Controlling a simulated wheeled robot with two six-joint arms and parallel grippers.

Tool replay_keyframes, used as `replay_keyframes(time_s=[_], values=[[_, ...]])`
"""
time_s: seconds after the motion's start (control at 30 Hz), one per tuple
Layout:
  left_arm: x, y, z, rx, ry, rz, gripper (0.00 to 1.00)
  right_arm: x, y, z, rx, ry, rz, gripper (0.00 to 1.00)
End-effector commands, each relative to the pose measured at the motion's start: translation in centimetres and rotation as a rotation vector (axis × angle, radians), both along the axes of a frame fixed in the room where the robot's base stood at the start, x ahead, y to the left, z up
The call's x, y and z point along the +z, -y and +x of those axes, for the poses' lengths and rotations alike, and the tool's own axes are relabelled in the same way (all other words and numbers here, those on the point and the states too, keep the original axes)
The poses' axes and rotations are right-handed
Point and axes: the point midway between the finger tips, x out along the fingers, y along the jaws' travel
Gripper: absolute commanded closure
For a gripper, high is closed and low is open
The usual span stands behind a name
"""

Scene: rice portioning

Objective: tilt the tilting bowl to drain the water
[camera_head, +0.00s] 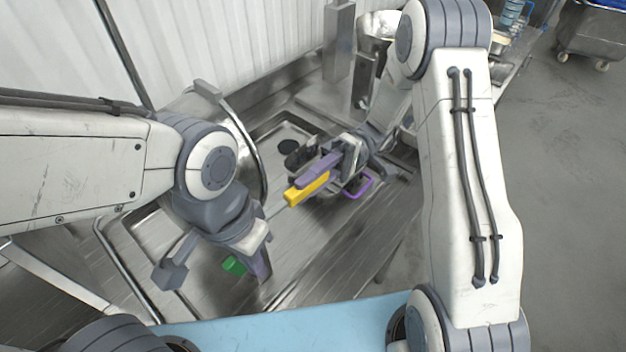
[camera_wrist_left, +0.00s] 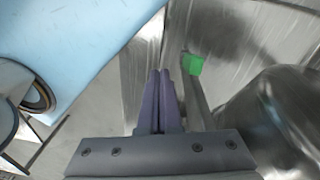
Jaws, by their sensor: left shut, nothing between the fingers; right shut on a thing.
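The tilting bowl, a large metal bowl (camera_head: 252,150), stands tilted at the left of the steel counter in the head view, partly behind my left arm. Its curved metal side shows at the right of the left wrist view (camera_wrist_left: 285,115). A green-ended bar (camera_head: 234,266) lies beside my left gripper (camera_head: 262,278); its green block (camera_wrist_left: 192,63) is just ahead and right of the fingers in the wrist view. My left gripper (camera_wrist_left: 158,75) is shut and empty. My right gripper (camera_head: 318,175) is shut on a yellow handle (camera_head: 307,189). Water inside the bowl is not visible.
A sink basin with a dark drain (camera_head: 287,147) lies in the steel counter (camera_head: 310,250) behind the grippers. A metal pot (camera_head: 380,24) stands at the back. A light-blue surface (camera_head: 290,325) is along the front.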

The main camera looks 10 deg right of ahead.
Motion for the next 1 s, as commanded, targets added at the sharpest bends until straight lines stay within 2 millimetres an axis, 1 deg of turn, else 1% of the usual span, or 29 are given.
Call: replay_keyframes(time_s=[0.47, 0.5, 0.57, 0.6, 0.87, 1.0], values=[[-0.16, 0.01, 0.01, 0.000, 0.000, 0.000, 1.00, -0.12, -0.12, 0.04, 0.001, -0.009, 0.014, 1.00], [-0.16, 0.01, 0.01, 0.000, 0.000, 0.000, 1.00, -0.12, -0.12, 0.03, 0.000, -0.010, 0.014, 0.66], [-0.16, 0.01, 0.01, 0.000, 0.000, 0.000, 1.00, -0.12, -0.10, 0.03, 0.000, -0.009, 0.013, 0.43], [-0.16, 0.01, 0.01, 0.000, 0.000, 0.000, 1.00, -0.13, -0.07, 0.02, 0.000, -0.009, 0.013, 0.40], [-0.18, 0.01, 0.01, 0.000, 0.000, 0.000, 1.00, -0.16, 0.07, 0.00, -0.002, -0.010, 0.013, 0.40], [-0.47, 0.01, 0.00, 0.000, 0.000, 0.000, 1.00, -0.41, 0.61, 0.50, -0.003, -0.009, 0.011, 0.40]])
